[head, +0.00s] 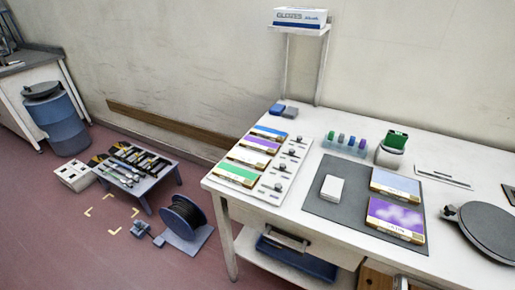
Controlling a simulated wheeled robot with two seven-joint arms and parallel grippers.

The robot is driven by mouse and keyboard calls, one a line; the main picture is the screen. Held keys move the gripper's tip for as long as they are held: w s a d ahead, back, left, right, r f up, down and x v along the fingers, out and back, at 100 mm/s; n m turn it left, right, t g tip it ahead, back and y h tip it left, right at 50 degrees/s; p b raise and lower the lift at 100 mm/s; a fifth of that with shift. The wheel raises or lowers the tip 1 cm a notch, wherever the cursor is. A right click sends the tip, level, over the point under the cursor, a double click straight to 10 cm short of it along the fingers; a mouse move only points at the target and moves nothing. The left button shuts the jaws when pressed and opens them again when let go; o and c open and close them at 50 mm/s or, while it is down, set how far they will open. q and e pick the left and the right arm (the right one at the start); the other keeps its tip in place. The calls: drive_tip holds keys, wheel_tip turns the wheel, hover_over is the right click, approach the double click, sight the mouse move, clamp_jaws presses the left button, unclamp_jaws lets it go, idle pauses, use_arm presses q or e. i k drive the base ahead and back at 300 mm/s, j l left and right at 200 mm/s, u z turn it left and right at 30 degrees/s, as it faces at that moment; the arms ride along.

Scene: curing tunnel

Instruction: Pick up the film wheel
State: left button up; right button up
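A dark reel-like wheel (183,216) stands upright on a flat blue-grey base on the floor, left of the white table's front leg. It looks like the film wheel, but I cannot be sure. Its round side faces toward the lower left, and a small blue-grey part sits beside it. A dark round disc (492,229) lies on the white table at the right edge of the head view, partly cut off. Neither of my grippers shows in the head view.
The white table (308,214) bears a grey mat (341,221), coloured boxes and a green-topped jar (392,146). A low table (161,185) with tools and a white box (75,174) stand on the floor. A blue drum (62,128) is at left. Yellow corner marks border clear floor.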

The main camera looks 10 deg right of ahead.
sight(394, 143)
drive_tip(key=z, duration=1.35)
